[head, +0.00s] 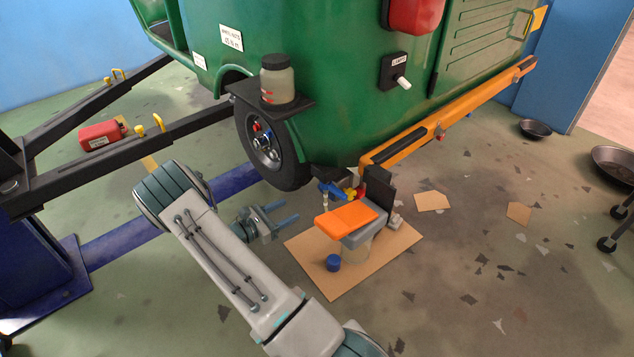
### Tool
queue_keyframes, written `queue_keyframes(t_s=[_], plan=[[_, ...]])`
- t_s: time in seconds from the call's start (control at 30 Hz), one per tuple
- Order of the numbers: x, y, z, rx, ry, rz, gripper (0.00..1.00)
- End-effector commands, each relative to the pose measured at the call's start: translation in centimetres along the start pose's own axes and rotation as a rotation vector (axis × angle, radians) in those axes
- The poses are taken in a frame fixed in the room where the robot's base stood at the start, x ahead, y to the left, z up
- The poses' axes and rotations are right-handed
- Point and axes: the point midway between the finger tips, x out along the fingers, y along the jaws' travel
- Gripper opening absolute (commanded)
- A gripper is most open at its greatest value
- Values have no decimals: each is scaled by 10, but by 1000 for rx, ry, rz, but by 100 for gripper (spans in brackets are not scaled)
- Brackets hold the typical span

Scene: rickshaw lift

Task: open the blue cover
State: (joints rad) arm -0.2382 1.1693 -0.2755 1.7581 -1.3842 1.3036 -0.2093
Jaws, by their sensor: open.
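I see no large blue lid. An orange flat cover (346,219) lies on a grey housing (371,231) over a pale container, above a cardboard sheet (312,278). The small blue parts here are a round blue cap (333,262) on the cardboard in front of the container and a blue lever (333,190) on a fitting behind the orange cover. Which of these is the blue cover, I cannot tell. My gripper (284,213) is open and empty, left of the orange cover and apart from it, its fingers pointing right.
The green rickshaw (330,50) stands behind, with a black wheel (262,140) and an orange rail (450,115). A jar (278,80) sits on a black shelf above the wheel. Lift arms and a red canister (100,135) are left.

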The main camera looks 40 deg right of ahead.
Motion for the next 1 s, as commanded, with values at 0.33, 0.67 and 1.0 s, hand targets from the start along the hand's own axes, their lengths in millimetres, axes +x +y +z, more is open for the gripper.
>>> queue_keyframes(t_s=[0.33,0.67,1.0], plan=[[16,11,-7,-59,-51,66,54],[84,14,-5,-58,-50,63,54],[133,19,-2,-57,-49,67,54]])
